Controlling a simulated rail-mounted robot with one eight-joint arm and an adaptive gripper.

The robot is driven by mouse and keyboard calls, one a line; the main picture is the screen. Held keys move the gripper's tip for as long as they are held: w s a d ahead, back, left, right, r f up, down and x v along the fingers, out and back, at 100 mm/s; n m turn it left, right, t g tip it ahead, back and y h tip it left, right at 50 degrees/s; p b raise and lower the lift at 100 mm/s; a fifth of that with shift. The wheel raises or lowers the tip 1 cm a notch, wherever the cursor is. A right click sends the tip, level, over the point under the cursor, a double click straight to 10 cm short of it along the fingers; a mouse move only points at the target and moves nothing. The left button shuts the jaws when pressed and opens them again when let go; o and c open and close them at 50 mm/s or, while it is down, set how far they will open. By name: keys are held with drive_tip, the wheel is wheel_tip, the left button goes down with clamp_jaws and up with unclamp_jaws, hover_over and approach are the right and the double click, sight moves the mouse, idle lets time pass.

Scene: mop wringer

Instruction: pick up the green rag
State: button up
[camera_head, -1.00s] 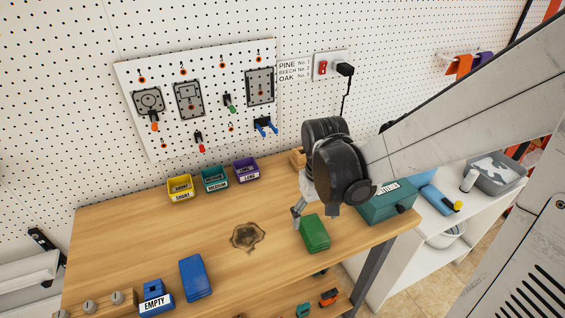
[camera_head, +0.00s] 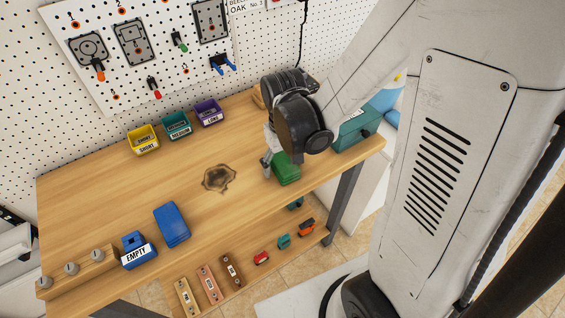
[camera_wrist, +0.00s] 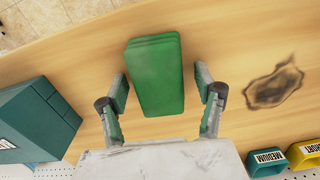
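The green rag (camera_head: 286,170) is a folded block lying on the wooden bench near its right front part. It also shows in the wrist view (camera_wrist: 156,75), upper middle, between the fingers. My gripper (camera_wrist: 160,90) is open, with one finger on each side of the rag and a visible gap to each. In the head view my gripper (camera_head: 268,165) is just above and beside the rag, and my wrist hides part of the rag and one finger.
A teal box (camera_head: 355,132) stands right of the rag. A dark stain (camera_head: 218,179) and a folded blue rag (camera_head: 172,225) lie to the left. Yellow (camera_head: 143,139), teal (camera_head: 177,126) and purple (camera_head: 209,112) bins stand at the back. The middle of the bench is mostly clear.

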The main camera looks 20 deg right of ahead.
sight(283, 161)
drive_tip(key=c, duration=1)
drive_tip(key=shift+r, duration=0.15)
drive_tip(key=shift+r, duration=0.6)
wheel_tip(283, 161, up, 3)
drive_tip(key=shift+f, duration=0.15)
drive_tip(key=s+a+r, duration=0.2)
drive_tip(key=s+a+r+p, duration=0.1)
drive_tip(key=s+a+r, duration=0.1)
drive_tip(key=s+a, duration=0.1)
drive_tip(key=s+a+r, duration=0.2)
drive_tip(key=s+a, duration=0.1)
drive_tip(key=shift+s+r, duration=0.25)
drive_tip(key=shift+r, duration=0.15)
